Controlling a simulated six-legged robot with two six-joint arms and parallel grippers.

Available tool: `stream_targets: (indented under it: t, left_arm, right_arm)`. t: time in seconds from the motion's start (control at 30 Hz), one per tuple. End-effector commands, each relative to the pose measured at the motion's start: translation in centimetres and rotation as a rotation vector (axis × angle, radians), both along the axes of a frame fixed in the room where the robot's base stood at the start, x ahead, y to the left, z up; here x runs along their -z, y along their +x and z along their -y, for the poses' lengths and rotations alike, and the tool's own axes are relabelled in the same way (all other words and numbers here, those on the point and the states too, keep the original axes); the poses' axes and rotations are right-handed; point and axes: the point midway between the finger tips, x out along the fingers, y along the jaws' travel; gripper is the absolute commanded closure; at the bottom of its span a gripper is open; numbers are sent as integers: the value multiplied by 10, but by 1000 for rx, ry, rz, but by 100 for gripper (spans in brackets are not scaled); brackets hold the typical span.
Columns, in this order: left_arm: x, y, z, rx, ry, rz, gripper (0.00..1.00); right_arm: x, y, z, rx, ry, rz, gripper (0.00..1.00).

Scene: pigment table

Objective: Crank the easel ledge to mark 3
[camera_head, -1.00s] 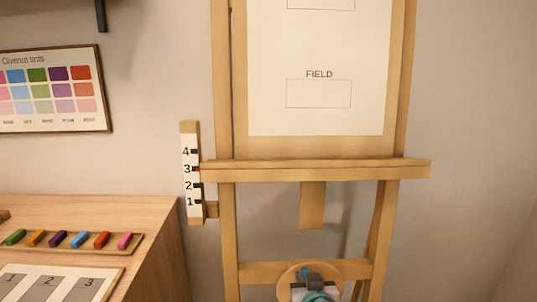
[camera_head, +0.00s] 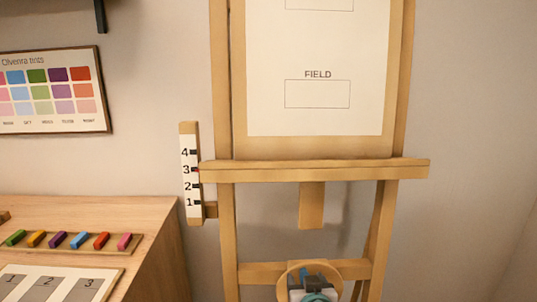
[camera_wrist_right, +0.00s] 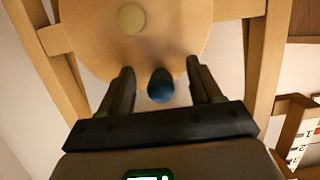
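The wooden easel ledge (camera_head: 320,170) is level, and its left end is beside mark 3 on the white scale (camera_head: 191,180). The round wooden crank disc (camera_head: 335,267) is low on the easel at the bottom of the head view. My right gripper (camera_head: 313,280) is in front of this disc. In the right wrist view its two dark fingers (camera_wrist_right: 160,68) are open, with the blue crank knob (camera_wrist_right: 161,86) between them and gaps on both sides. The disc (camera_wrist_right: 180,30) with its pale hub fills the top there. My left gripper is not in view.
A wooden table (camera_head: 120,210) stands at the left with a tray (camera_head: 35,249) of colored sticks and a numbered card (camera_head: 65,272). A tint chart (camera_head: 50,90) hangs on the wall. The space right of the easel is clear.

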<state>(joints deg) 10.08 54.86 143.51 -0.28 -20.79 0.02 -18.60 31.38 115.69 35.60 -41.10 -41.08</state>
Motion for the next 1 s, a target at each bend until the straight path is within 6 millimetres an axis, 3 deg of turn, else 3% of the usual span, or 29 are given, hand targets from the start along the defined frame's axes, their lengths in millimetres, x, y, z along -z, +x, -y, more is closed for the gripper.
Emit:
stream_targets:
  t: [0.17, 1.0]
  left_arm:
    - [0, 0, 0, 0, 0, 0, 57]
    - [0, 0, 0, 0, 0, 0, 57]
  right_arm:
    - [-1, -3, 0, 1, 0, 3, 36]
    - [-12, -87, 3, 1, 1, 6, 36]
